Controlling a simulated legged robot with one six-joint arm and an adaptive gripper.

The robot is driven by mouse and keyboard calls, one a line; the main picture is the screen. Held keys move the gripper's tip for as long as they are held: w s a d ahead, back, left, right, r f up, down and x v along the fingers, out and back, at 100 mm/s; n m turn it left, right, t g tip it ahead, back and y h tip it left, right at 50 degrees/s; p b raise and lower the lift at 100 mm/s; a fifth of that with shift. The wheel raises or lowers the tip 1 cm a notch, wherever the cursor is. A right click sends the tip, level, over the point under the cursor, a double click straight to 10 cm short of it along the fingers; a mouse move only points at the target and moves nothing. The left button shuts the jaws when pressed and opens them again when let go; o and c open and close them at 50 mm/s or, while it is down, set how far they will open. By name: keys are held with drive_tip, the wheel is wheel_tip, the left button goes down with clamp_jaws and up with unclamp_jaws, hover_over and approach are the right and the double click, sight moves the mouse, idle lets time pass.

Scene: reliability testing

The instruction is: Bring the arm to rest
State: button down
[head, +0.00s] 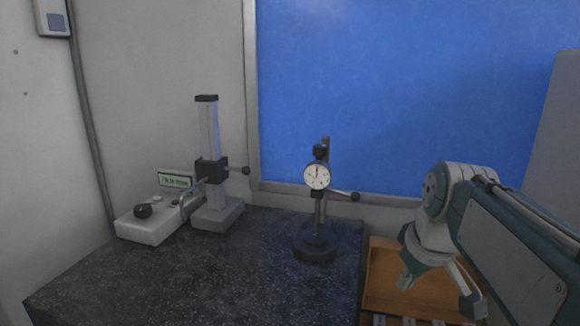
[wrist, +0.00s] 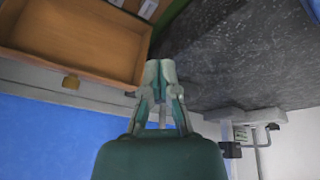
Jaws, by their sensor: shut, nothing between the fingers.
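My gripper (wrist: 160,70) shows in the middle of the wrist view with its two grey-green fingers together and nothing between them. In the head view my arm comes in from the right, bent at a white and teal joint, and its end points down in front of the wooden tray, right of the dark stone slab. The fingertips are hard to make out there. The gripper appears apart from the objects around it.
A dial gauge on a stand (head: 317,178) stands on the speckled slab (head: 200,285). Left of it are a height gauge column (head: 208,130) and a white display unit (head: 150,222). An open wooden tray (head: 384,268) lies right of the slab. A blue panel (head: 400,90) is behind.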

drive_tip(key=s+a+f+m+t, duration=0.1)
drive_tip(key=s+a+f+m, duration=0.2)
drive_tip(key=s+f, duration=0.6)
drive_tip(key=s+m, duration=0.1)
drive_tip(key=s, duration=0.2)
drive_tip(key=shift+s+f+t+h, duration=0.3)
drive_tip(key=shift+s+f+t, duration=0.1)
drive_tip(key=shift+s, duration=0.15)
idle(0.5)
